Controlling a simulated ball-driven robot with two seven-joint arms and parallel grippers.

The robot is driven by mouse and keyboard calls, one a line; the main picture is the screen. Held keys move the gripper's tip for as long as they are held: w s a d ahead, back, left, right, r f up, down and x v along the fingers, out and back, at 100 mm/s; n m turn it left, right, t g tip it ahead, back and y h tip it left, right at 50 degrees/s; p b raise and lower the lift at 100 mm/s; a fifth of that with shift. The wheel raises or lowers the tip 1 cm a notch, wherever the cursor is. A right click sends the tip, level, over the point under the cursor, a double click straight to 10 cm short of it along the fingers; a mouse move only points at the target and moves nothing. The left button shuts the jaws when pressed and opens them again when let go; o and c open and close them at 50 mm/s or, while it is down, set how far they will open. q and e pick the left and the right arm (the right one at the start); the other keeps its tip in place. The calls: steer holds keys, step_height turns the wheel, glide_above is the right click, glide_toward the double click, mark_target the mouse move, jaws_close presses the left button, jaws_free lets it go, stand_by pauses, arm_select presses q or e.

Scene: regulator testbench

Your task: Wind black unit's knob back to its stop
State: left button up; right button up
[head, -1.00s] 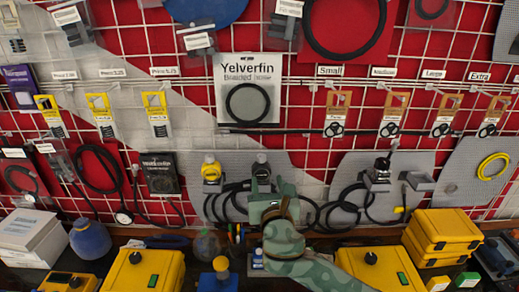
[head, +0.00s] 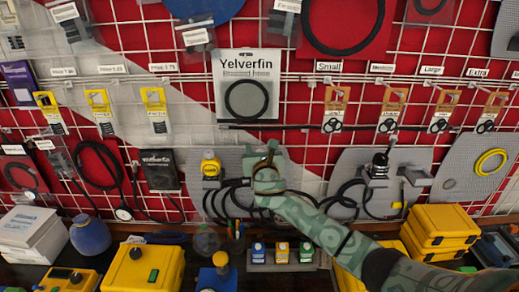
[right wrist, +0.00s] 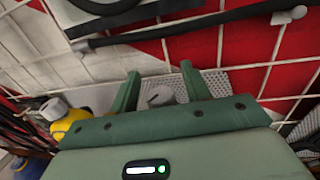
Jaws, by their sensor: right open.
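My right gripper (head: 262,153) is raised at the pegboard, just right of the yellow unit (head: 211,168). It covers the spot where a dark unit with a grey knob stood in the earlier head view. In the right wrist view the gripper (right wrist: 160,72) is open, with its two green fingers apart. A grey round knob (right wrist: 160,96) shows between the fingers, partly hidden by the gripper body. I cannot tell whether the fingers touch it. The yellow unit (right wrist: 75,122) is at the left there. Another black unit (head: 380,163) hangs further right. My left gripper is not in view.
Black hoses (head: 232,200) loop below the units. A wire grid with a packaged hose (head: 248,100) is above. On the bench are yellow boxes (head: 145,268), a blue bottle (head: 90,236) and a small rack (head: 262,266) with coloured blocks.

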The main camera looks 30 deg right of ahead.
steer(key=c, duration=1)
steer(key=shift+r+n+y, duration=0.1)
steer(key=shift+n+y, duration=0.2)
steer(key=shift+n+t+y+p, duration=0.3)
steer(key=shift+n+y+p, duration=0.25)
steer(key=shift+y, duration=0.15)
steer(key=shift+a+n+y, duration=0.15)
steer(key=shift+n+y, duration=0.5)
steer(key=shift+y, duration=0.45)
steer(key=n+y, duration=0.1)
steer(key=y, duration=0.1)
steer(key=n+y+b, duration=0.1)
steer(key=shift+a+f+y, duration=0.15)
steer(key=shift+f+y, duration=0.05)
steer(key=shift+y, duration=0.2)
steer(key=n+y+b, duration=0.2)
steer(key=shift+a+y, duration=0.25)
steer(key=shift+y, duration=0.15)
steer(key=shift+s+a+n+g+y+b, duration=0.1)
steer(key=shift+n+g+y+b, duration=0.3)
steer(key=shift+n+y+b, duration=0.25)
steer(key=shift+r+y, duration=0.15)
steer(key=shift+y, duration=0.2)
